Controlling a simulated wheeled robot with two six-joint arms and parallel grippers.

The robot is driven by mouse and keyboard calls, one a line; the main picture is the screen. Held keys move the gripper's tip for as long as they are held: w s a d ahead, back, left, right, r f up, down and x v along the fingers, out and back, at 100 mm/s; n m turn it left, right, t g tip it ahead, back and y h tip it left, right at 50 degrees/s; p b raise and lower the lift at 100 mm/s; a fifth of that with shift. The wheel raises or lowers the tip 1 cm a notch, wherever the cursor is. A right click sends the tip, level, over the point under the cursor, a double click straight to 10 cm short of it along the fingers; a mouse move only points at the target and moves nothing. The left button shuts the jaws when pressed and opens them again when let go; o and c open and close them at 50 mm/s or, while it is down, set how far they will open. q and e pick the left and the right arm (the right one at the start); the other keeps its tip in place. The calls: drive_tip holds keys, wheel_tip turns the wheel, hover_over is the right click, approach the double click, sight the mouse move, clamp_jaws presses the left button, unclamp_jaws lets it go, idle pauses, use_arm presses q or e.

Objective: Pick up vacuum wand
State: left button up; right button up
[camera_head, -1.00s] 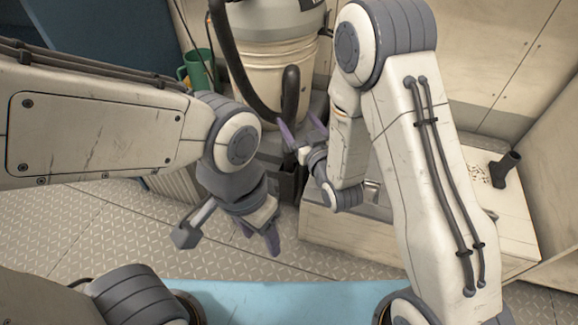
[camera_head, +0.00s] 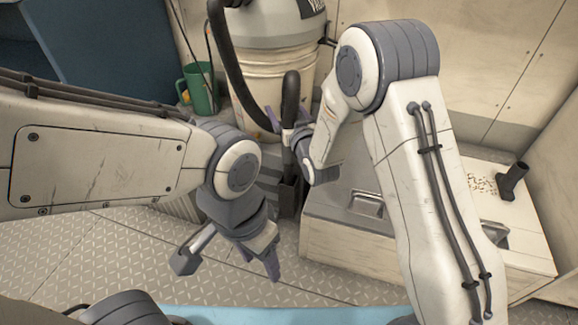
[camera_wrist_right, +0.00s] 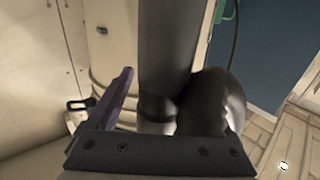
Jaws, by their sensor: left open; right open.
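The vacuum wand (camera_head: 291,92) is a dark upright tube in front of the cream bucket vacuum, with its lower end at a dark holder (camera_head: 289,192). My right gripper (camera_head: 284,132) is open at the wand's upper part. In the right wrist view the wand (camera_wrist_right: 165,45) is a thick dark tube just beyond the gripper, right of one purple finger (camera_wrist_right: 118,100). The other finger is hidden behind a black, rounded part (camera_wrist_right: 212,100). Whether the gripper touches the wand cannot be told. My left gripper (camera_head: 250,262) is open and empty over the floor.
The bucket vacuum (camera_head: 275,75) with its black hose (camera_head: 228,65) stands at the back. A green mug (camera_head: 200,90) is left of it. A pale bench (camera_head: 345,240) with a recessed latch and a black nozzle (camera_head: 512,181) lies right. The diamond-plate floor (camera_head: 100,245) is clear at left.

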clamp_jaws()
drive_tip(key=shift+r, duration=0.1)
wheel_tip(320, 180, up, 28)
drive_tip(key=p, duration=1.2)
